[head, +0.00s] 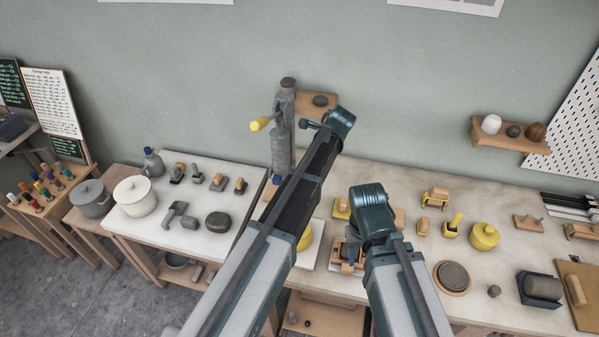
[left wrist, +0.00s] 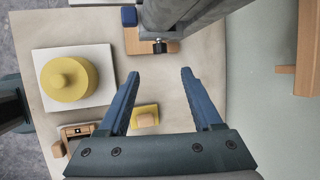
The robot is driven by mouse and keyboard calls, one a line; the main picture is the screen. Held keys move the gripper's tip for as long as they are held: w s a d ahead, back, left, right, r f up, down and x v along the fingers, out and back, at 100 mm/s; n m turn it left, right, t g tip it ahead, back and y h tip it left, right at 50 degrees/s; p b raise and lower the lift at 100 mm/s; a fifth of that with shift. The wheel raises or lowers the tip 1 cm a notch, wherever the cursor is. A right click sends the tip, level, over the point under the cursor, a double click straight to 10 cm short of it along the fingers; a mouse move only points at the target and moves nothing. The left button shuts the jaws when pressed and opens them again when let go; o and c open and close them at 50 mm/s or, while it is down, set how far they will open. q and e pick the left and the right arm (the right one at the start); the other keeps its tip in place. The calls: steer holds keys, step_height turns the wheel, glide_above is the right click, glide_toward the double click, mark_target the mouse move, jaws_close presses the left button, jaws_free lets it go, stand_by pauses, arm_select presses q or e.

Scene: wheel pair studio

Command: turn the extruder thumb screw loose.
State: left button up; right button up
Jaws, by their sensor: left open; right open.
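The extruder (head: 282,140) is a grey upright column with a yellow handle (head: 259,124), left of my left arm. In the left wrist view the extruder (left wrist: 185,14) crosses the top. A small dark thumb screw (left wrist: 160,47) with a metal collar sticks out from it toward my left gripper (left wrist: 160,73). The left jaws are open and empty. The screw sits just beyond the fingertips, lined up between them, with a visible gap. In the head view my left arm hides these jaws and the screw. My right gripper is mostly hidden by its own arm, over the table's front.
A yellow lidded pot (left wrist: 68,80) stands on a white board (left wrist: 100,60) beside the extruder. A yellow block with a wooden top (left wrist: 145,117) lies below the left jaws. A wall shelf (head: 510,136) is at right. Another yellow pot (head: 484,236) stands on the right table.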

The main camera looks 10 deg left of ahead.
arm_select(q)
steer(key=b+x, duration=1)
steer(key=x, duration=0.2)
steer(key=shift+w+a+f+b, duration=0.15)
steer(key=shift+w+f+b, duration=0.05)
steer(key=shift+f+b, duration=0.2)
steer(key=shift+r, duration=0.1)
jaws_close()
